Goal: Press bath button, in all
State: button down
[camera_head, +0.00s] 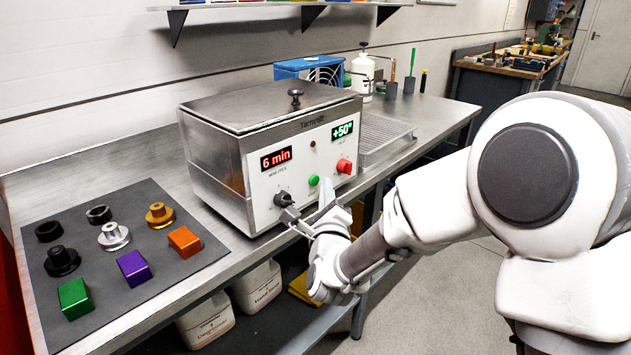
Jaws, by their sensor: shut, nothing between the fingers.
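The bath (215,165) is a steel box with a closed lid and a white front panel, standing on the steel bench. The red display (276,159) reads "6 min" and the green display (342,130) reads "+50°". My gripper (290,215) is shut and empty, in front of the lower panel, just below and right of the black knob. The picture does not show whether it touches the panel. The green button is visible above it.
A dark mat (195,262) at left holds several coloured blocks and round metal parts. A wire tray (385,135), a blue box (308,67) and a white bottle (363,75) stand beyond the bath. Jugs (205,320) stand on the lower shelf. Floor at right is partly clear.

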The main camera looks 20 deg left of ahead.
jog(key=shift+a+f, duration=0.1)
jog(key=shift+w+a+b, duration=0.2)
jog(key=shift+a+b, duration=0.1)
jog(key=shift+b, duration=0.25)
jog(key=shift+w+a+b, duration=0.15)
jog(key=shift+a+b, duration=0.2)
jog(key=shift+a, duration=0.05)
dwell(0.7)
jog(key=shift+s+d+b, duration=0.35)
jog(key=shift+d+b, duration=0.2)
jog(key=shift+d, duration=0.2)
jog(key=shift+d, duration=0.15)
